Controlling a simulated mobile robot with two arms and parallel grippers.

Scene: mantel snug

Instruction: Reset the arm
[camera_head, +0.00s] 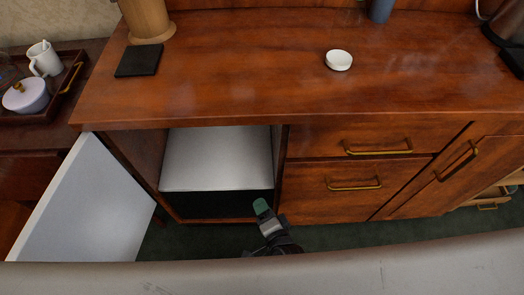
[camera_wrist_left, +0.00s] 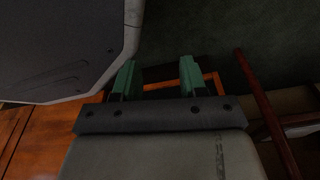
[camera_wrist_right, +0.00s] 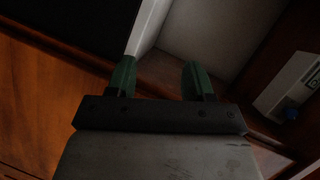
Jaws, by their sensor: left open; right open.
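My right gripper (camera_head: 262,209) shows in the head view low in front of the open cabinet compartment, near its lower right corner. In the right wrist view its two green fingers (camera_wrist_right: 159,76) are apart with nothing between them. Beyond them are a pale panel and brown wood. My left gripper (camera_wrist_left: 160,74) shows only in the left wrist view. Its green fingers are apart and empty, over dark floor and an orange-brown wooden edge. The left arm is not visible in the head view.
The wooden cabinet (camera_head: 240,95) has its white-faced door (camera_head: 90,210) swung open at left. A pale shelf (camera_head: 218,160) is inside. Drawers with brass handles (camera_head: 355,185) are at right. A white bowl (camera_head: 339,60) and black pad (camera_head: 139,60) lie on top.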

